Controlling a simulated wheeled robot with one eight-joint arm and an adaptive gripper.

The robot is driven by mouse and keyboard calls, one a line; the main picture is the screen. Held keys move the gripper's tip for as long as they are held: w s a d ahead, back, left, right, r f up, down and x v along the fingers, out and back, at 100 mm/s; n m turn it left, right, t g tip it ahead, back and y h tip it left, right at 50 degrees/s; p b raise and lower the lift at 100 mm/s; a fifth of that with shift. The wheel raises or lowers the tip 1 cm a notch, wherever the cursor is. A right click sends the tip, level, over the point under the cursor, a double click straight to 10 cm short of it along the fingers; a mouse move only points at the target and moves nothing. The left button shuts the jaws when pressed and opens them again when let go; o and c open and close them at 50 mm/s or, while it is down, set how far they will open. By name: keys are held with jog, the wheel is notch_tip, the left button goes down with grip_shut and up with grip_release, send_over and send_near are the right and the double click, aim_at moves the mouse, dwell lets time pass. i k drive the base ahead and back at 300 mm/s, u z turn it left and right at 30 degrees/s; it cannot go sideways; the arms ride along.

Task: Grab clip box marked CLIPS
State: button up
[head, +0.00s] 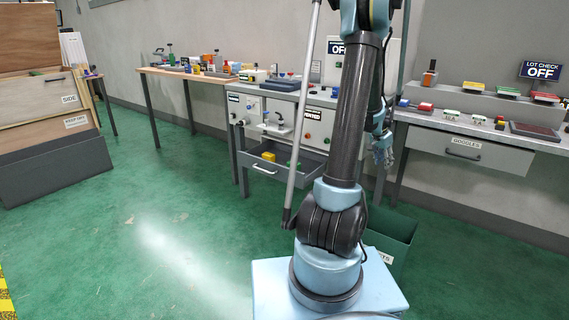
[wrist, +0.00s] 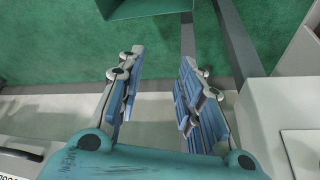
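I cannot make out a box marked CLIPS in either view; several small items on the benches are too small to read. My gripper (head: 383,150) hangs in front of the gap between the middle machine bench and the right bench, partly behind my own arm in the head view. In the wrist view my gripper (wrist: 160,85) has its two blue padded fingers apart, with nothing between them but floor and a pale strip behind.
A grey machine bench (head: 310,97) has an open drawer (head: 284,164) holding yellow and green items. A wooden bench (head: 190,72) stands left of it. The right bench has a GOGGLES drawer (head: 468,150). A green bin (head: 393,235) stands on the floor. Open floor lies left.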

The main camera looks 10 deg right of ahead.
aim_at(268, 155)
jog(key=z, duration=0.05)
jog(key=k, duration=0.35)
jog(key=u, duration=0.95)
jog(key=i, duration=1.55)
jog(key=z, duration=0.15)
